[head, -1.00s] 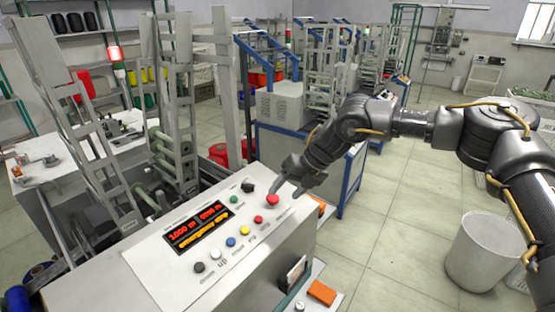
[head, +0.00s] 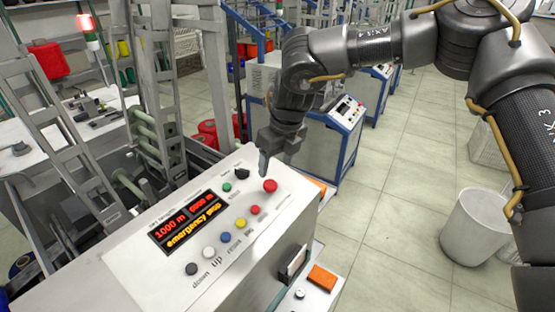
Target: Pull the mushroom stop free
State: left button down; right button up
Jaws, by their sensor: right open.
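The red mushroom stop (head: 270,186) stands at the upper right of the sloped white control panel (head: 285,207). The panel's display (head: 187,221) shows "1000 m" and "emergency stop". My right gripper (head: 265,160) hangs just above and behind the mushroom stop with its fingers pointing down. It is open and holds nothing; one finger hides much of the other. A small gap shows between the fingertip and the red cap. My left gripper is not in view.
Near the mushroom stop are a black selector knob (head: 242,173), a green button (head: 227,187) and a smaller red button (head: 255,210). Yellow, blue, white and black buttons run down the panel. Metal frames stand at the left. Open floor and a white bin (head: 474,227) lie at the right.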

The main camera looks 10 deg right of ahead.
aim_at(271, 184)
jog(key=shift+s+f, duration=0.1)
jog(key=shift+f, duration=0.45)
jog(key=shift+s+a+f+b, duration=0.15)
jog(key=shift+f+b, duration=0.2)
jog(key=shift+b, duration=0.2)
jog(key=b+x, duration=0.1)
jog(key=x, duration=0.1)
jog(key=b+x, duration=0.1)
jog(key=shift+w+a+f, duration=0.15)
jog(key=shift+w+f, duration=0.1)
jog(key=shift+f, duration=0.1)
jog(key=shift+f+b, duration=0.3)
jog(key=shift+f, duration=0.35)
jog(key=shift+w+a+f, duration=0.15)
jog(key=shift+w+f, duration=0.05)
jog(key=shift+f, duration=0.25)
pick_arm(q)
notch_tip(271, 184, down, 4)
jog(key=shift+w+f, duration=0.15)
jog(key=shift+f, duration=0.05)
pick_arm(e)
jog(key=shift+c, duration=0.4)
